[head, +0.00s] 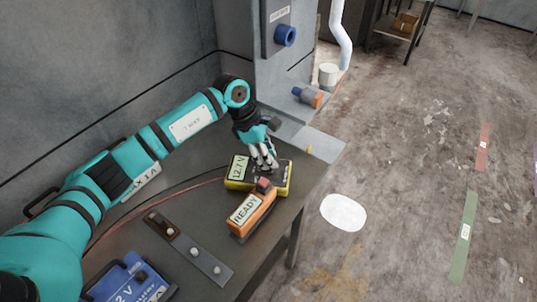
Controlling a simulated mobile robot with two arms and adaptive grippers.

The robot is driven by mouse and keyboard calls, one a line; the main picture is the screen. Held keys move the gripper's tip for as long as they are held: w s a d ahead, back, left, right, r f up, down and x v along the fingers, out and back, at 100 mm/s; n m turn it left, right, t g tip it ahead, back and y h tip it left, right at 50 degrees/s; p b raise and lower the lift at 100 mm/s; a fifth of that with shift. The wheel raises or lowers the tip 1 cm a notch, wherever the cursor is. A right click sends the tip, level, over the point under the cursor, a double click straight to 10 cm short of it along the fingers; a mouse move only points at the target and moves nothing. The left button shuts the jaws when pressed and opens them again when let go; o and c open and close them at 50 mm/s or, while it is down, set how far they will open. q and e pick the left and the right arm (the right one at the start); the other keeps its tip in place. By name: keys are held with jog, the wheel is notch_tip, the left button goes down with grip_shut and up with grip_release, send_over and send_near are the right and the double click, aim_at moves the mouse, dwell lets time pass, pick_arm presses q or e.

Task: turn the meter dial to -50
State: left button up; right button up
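The yellow-and-black meter (282,186) lies on the grey bench, and its display (238,167) reads 12.7 V. My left gripper (264,163) points down over the middle of the meter, with its fingertips at or just above the meter's face. The fingers look close together, but I cannot tell whether they are shut or touch anything. The dial and its setting cannot be made out, as the fingers cover that part of the meter. My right gripper is not in view.
An orange device (250,214) marked READY sits against the meter's near side. A metal strip (203,259) with studs and a blue unit (128,280) lie on the bench (165,200) nearer me. A grey cabinet with a blue knob (285,36) stands behind. Open floor lies right.

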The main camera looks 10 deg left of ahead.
pick_arm(q)
grip_shut()
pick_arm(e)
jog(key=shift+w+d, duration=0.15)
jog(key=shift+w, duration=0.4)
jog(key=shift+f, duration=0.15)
pick_arm(q)
jog(key=n+t+b, duration=0.1)
jog(key=n+b, duration=0.2)
jog(key=n, duration=0.1)
jog(key=shift+f+t, duration=0.15)
jog(key=shift+t, duration=0.25)
jog(key=n+t+y+b, duration=0.1)
jog(key=n+b, duration=0.3)
jog(key=shift+s+n, duration=0.1)
jog(key=shift+n, duration=0.3)
jog(key=shift+d+r+n+t+y+b, duration=0.1)
jog(key=shift+r+n+t+y+b, duration=0.1)
jog(key=shift+n+t+y+b, duration=0.35)
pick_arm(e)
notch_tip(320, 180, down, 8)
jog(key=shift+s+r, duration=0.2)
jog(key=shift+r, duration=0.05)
pick_arm(q)
jog(key=shift+n, duration=0.25)
jog(key=shift+o, duration=1.2)
grip_release()
jog(key=shift+o, duration=0.2)
jog(key=shift+g, duration=0.25)
